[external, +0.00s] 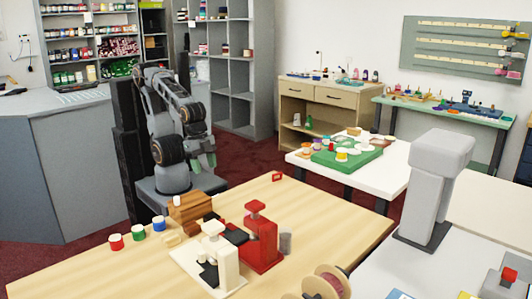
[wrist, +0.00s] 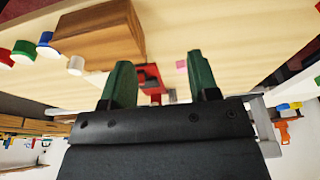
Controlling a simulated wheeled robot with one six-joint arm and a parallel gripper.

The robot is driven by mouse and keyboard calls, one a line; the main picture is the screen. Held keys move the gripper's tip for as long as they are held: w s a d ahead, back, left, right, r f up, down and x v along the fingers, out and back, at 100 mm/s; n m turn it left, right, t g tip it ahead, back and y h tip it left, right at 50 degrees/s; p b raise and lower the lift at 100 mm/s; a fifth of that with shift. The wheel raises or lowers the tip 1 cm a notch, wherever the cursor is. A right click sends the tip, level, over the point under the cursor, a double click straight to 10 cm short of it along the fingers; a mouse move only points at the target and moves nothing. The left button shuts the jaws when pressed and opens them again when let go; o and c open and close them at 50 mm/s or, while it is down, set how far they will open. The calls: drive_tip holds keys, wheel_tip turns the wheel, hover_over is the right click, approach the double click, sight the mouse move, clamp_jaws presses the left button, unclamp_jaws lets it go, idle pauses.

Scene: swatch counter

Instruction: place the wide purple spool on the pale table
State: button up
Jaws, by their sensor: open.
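A large spool (external: 328,284) with tan flanges and dark reddish-purple thread stands at the near edge of the wooden table, cut off by the picture's bottom. I cannot tell for certain whether it is the wide purple spool. A white-topped table (external: 300,158) stands behind the wooden one, with a green mat and small spools on it. My gripper (external: 207,160) hangs beyond the wooden table's far left side, well away from the large spool. In the wrist view my gripper (wrist: 161,78) has its two green fingers apart with nothing held between them.
On the wooden table (external: 335,205) stand a brown wooden block (external: 190,212), a red press (external: 262,240), a white press (external: 222,262), and red, green and blue spools (external: 138,232). A grey machine (external: 433,185) stands at the right. The wooden table's back right is mostly clear.

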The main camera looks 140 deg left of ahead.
drive_tip(key=shift+a, duration=0.1)
idle(0.3)
drive_tip(key=n+y+p, duration=0.3)
drive_tip(key=n+p, duration=0.6)
drive_tip(key=p, duration=0.1)
approach(317, 140)
drive_tip(key=p+x, duration=0.1)
drive_tip(key=x, duration=0.4)
drive_tip(key=shift+w+f, duration=0.25)
drive_tip(key=shift+f, duration=0.15)
drive_tip(key=shift+p+x, duration=1.05)
drive_tip(key=shift+x, duration=1.6)
drive_tip(key=shift+s, duration=0.1)
drive_tip(key=shift+c, duration=0.3)
